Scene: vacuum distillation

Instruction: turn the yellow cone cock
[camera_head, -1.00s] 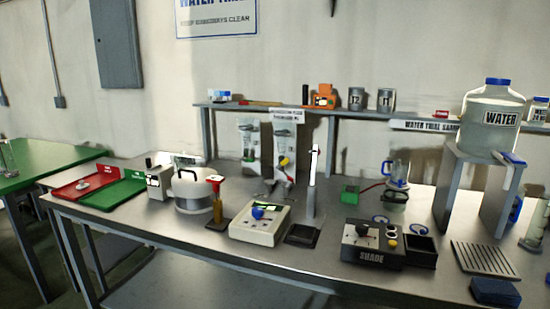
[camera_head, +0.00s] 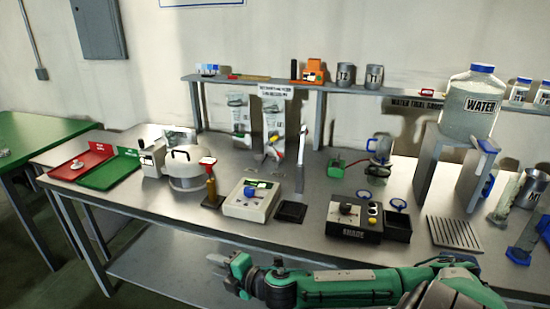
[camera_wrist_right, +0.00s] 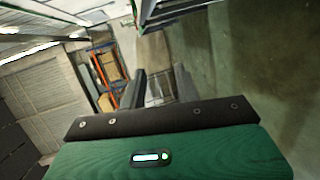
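Two clear cone-shaped vessels stand upright at the back of the bench in the head view, a left one (camera_head: 238,114) and a right one (camera_head: 273,118). Small coloured cock parts show at their lower ends. They are too small and blurred for me to tell surely which is the yellow cock. My right gripper (camera_head: 230,274) is in front of the bench's front edge, low in the view, well away from both vessels. In the right wrist view its two dark fingers (camera_wrist_right: 160,88) stand apart with nothing between them. My left gripper is not in view.
A white box with a blue knob (camera_head: 252,200), a lidded pot (camera_head: 187,169) and a black control box (camera_head: 353,219) stand between the front edge and the vessels. A raised shelf (camera_head: 220,80) runs behind. The water jug (camera_head: 470,103) stands at right.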

